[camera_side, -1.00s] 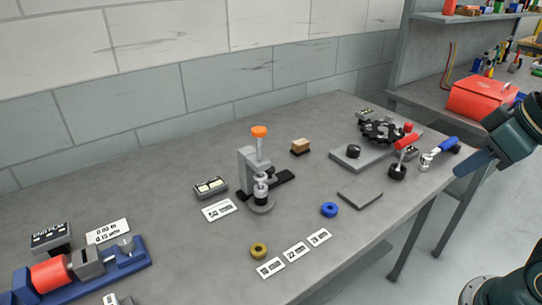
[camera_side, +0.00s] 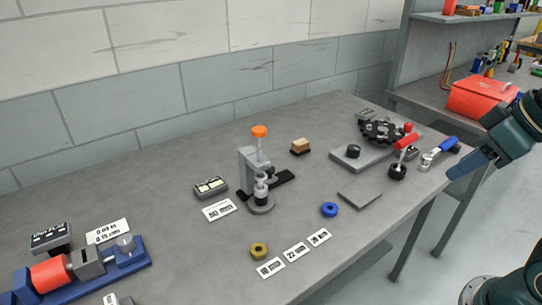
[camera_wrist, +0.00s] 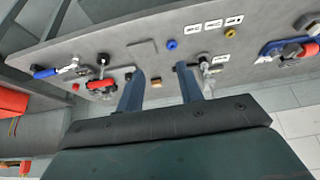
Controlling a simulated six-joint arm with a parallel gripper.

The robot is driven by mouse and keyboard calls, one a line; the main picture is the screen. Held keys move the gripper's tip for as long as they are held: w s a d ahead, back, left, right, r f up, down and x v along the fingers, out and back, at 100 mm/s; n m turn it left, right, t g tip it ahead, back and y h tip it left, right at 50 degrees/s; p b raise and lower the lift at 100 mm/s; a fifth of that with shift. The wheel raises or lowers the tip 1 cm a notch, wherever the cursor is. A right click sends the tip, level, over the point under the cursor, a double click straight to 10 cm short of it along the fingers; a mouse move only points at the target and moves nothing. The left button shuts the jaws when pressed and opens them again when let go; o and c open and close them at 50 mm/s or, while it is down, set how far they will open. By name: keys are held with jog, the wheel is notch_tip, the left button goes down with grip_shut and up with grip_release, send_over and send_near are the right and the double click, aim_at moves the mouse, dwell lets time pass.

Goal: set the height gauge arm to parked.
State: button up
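The device I take for the height gauge is a grey upright stand (camera_side: 248,166) with an orange-capped rod (camera_side: 259,132) and a round foot, mid-bench in the side view. A flat black arm (camera_side: 283,178) sticks out at its right near the bench top. I cannot read a parked mark. My gripper (camera_wrist: 160,68) is open and empty in the wrist view, well away from the stand. In the side view, its bluish fingers (camera_side: 464,166) are off the bench's right edge.
A blue ring (camera_side: 329,209) and a yellow ring (camera_side: 259,250) lie in front, near several white labels. A tan block (camera_side: 300,146) lies behind right. A fixture with a black gear (camera_side: 381,131) and red handle (camera_side: 407,141) stands right, beside a blue-handled tool (camera_side: 441,148).

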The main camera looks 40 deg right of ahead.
jog(key=shift+o, duration=0.8)
jog(key=shift+w+r, duration=0.15)
jog(key=shift+w, duration=0.15)
jog(key=n+g+y, duration=0.2)
jog(key=n+y, duration=0.1)
jog(key=n, duration=0.6)
send_over(273, 168)
jog(key=s+d, duration=0.4)
notch_tip(273, 168, down, 9)
jog(key=shift+w+a+r, duration=0.15)
jog(key=shift+a, duration=0.05)
jog(key=x, duration=1.3)
jog(key=shift+a+f, duration=0.2)
jog(key=shift+f, duration=0.2)
